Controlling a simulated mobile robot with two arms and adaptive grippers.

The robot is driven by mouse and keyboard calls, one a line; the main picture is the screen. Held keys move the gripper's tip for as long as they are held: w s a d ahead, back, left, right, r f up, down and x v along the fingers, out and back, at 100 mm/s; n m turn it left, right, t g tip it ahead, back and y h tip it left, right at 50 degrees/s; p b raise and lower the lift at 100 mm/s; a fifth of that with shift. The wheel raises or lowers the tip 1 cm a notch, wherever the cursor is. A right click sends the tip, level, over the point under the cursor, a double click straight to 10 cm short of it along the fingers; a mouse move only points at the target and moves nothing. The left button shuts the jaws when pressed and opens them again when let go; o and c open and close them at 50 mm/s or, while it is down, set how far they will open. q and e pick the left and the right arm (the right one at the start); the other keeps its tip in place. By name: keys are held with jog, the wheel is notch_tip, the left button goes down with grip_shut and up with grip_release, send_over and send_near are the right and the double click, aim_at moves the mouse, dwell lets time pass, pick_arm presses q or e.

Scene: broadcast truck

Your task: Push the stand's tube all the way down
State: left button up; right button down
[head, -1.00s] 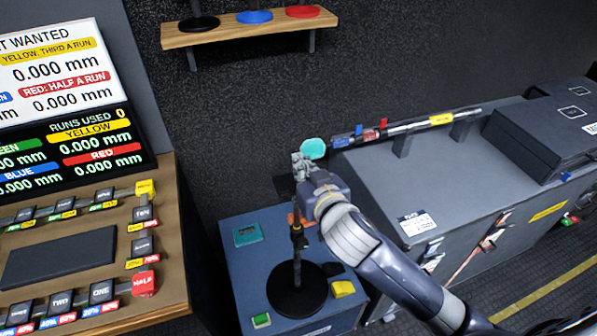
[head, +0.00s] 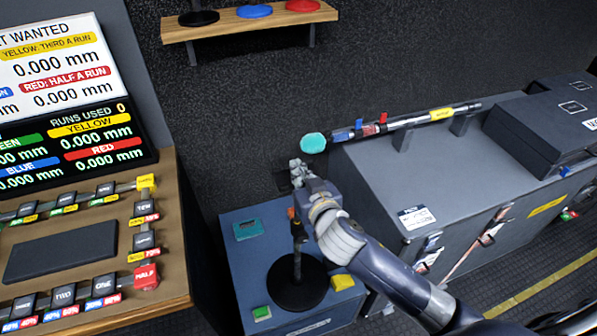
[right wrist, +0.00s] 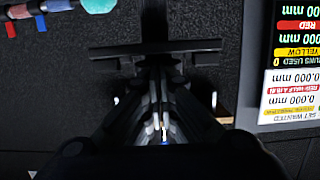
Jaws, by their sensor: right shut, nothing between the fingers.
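The stand has a round black base (head: 298,288) on a blue-grey cabinet top, and a thin dark upright tube (head: 297,240) with an orange part (head: 291,212) near its upper visible end. My right gripper (head: 296,170) is shut and empty, over the upper part of the stand; it and its wrist hide part of the tube. In the right wrist view, the shut fingers (right wrist: 158,75) point toward a dark crossbar (right wrist: 110,50), which may be the top of the stand. I cannot tell whether they touch. My left gripper is out of view.
A teal-ended rod (head: 312,143) lies along the grey cabinet (head: 430,185) close to my right gripper. A teal block (head: 247,229), a green button (head: 261,313) and a yellow block (head: 342,282) surround the stand. A button console (head: 130,290) is at left.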

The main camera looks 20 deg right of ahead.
notch_tip(320, 180, down, 11)
jog(key=b, duration=0.7)
jog(key=shift+r, duration=0.15)
